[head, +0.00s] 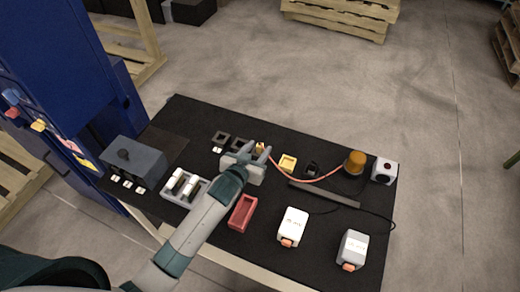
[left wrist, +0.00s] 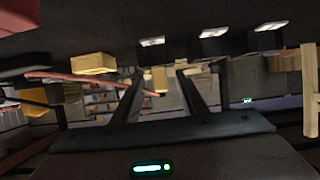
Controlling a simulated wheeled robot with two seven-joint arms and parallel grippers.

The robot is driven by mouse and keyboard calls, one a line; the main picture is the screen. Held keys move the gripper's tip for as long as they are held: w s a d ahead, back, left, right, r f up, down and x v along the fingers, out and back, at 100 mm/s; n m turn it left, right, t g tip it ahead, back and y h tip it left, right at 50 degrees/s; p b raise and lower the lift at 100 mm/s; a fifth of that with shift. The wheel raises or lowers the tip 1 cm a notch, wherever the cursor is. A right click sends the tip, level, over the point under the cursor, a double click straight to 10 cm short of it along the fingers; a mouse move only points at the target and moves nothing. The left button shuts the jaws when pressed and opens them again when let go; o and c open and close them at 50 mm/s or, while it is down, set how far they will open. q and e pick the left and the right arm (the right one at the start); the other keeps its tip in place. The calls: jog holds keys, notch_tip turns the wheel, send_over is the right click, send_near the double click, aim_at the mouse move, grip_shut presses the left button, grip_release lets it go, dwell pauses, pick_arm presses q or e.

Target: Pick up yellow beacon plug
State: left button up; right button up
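The yellow beacon plug (head: 260,146) is at the end of a red cable (head: 320,180) that runs to the orange beacon (head: 355,161). My left gripper (head: 261,152) is over the table at the plug. In the left wrist view the plug (left wrist: 160,80) shows between the two fingertips of the left gripper (left wrist: 160,76), with a gap on each side. The left gripper is open. Its wrist partly hides a grey holder (head: 254,175) below it. My right gripper is in neither view.
A yellow socket (head: 288,163) and a black one (head: 312,169) lie right of the gripper; dark sockets (head: 221,138) lie left. A grey box (head: 135,163), a red tray (head: 242,213) and white devices (head: 292,224) stand around. A dark bar (head: 324,194) lies across the middle.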

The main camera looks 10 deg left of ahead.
aim_at(259, 144)
pick_arm(q)
grip_shut()
jog(key=shift+r, duration=0.15)
jog(key=shift+r, duration=0.55)
jog(key=r, duration=0.1)
jog(key=r+b, duration=0.1)
jog(key=s+r, duration=0.1)
jog(key=shift+d+b, duration=0.3)
jog(key=s+d+r+b, duration=0.2)
jog(key=s+d+r, duration=0.3)
jog(key=s, duration=0.4)
jog(key=shift+d+r, duration=0.35)
jog(key=shift+r, duration=0.5)
jog(key=shift+w, duration=0.1)
